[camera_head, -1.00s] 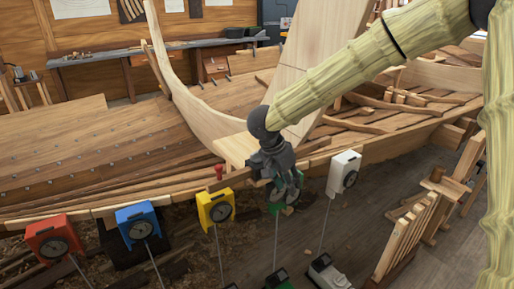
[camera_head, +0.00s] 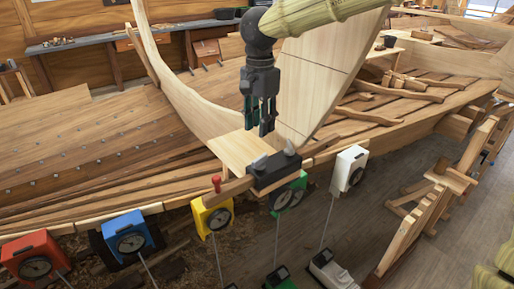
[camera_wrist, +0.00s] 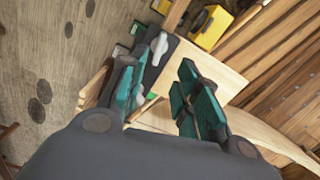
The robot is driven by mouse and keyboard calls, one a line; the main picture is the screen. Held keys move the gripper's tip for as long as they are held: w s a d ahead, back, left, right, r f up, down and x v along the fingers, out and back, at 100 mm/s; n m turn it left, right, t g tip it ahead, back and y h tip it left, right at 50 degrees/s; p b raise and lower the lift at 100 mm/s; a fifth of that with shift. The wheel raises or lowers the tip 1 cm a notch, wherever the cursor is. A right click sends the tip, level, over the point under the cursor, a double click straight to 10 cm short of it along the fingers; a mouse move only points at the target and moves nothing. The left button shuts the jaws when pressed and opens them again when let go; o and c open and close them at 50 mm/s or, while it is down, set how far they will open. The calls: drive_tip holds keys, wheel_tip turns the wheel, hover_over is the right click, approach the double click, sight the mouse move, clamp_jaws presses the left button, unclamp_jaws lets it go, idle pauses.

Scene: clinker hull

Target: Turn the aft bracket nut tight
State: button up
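A dark bracket (camera_head: 274,174) sits on the edge of a light wooden board at the hull's rim. It carries two pale grey wing nuts, a left one (camera_head: 259,162) and a right one (camera_head: 290,148). In the wrist view the bracket (camera_wrist: 153,69) shows both nuts, one higher (camera_wrist: 160,46) and one lower (camera_wrist: 139,93). I cannot tell which is aft or how tight either is. My gripper (camera_head: 265,132) points down above and slightly behind the bracket, apart from it. In the wrist view its teal fingers (camera_wrist: 157,82) stand apart with nothing between them.
Red (camera_head: 36,258), blue (camera_head: 131,234), yellow (camera_head: 212,216), green (camera_head: 288,195) and white (camera_head: 348,169) dial boxes line the hull's near edge. A red-topped peg (camera_head: 216,184) stands left of the bracket. A tall curved timber (camera_head: 185,100) rises behind. Space above the bracket is free.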

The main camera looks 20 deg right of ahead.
sight(260, 157)
wheel_tip(260, 157, down, 11)
drive_tip(key=p, duration=0.2)
drive_tip(key=shift+r+p, duration=0.2)
drive_tip(key=shift+p, duration=0.1)
clamp_jaws()
